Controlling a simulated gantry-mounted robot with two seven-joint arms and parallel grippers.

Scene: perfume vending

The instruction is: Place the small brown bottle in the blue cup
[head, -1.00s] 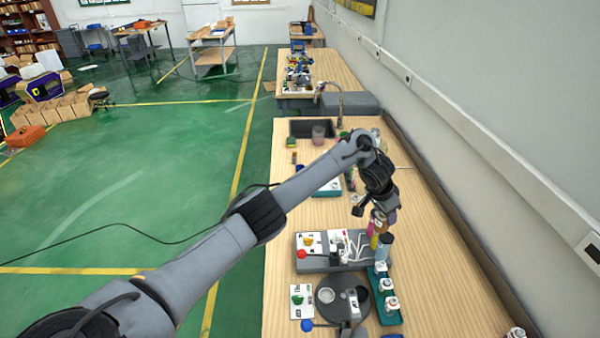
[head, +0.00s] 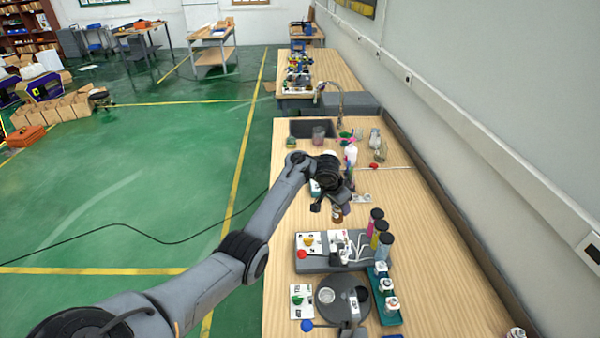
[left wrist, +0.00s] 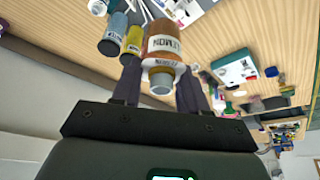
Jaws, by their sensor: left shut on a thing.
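The small brown bottle (left wrist: 162,45), with a white label, is held between the fingers of my left gripper (left wrist: 160,90) in the left wrist view. In the head view my left gripper (head: 332,200) hangs over the bench with the brown bottle (head: 337,214) below it, clear of the grey box. A blue round item (left wrist: 271,71), likely the blue cup, stands by a white and teal box in the left wrist view. In the head view my gripper and wrist hide that spot. My right gripper is not in view.
Pink, yellow and blue bottles (head: 380,232) stand on the right of the grey box (head: 318,264). A teal tray (head: 388,315) of small bottles and a dark round device (head: 325,298) are nearer. A sink (head: 312,127) is at the back. Bench space at right is clear.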

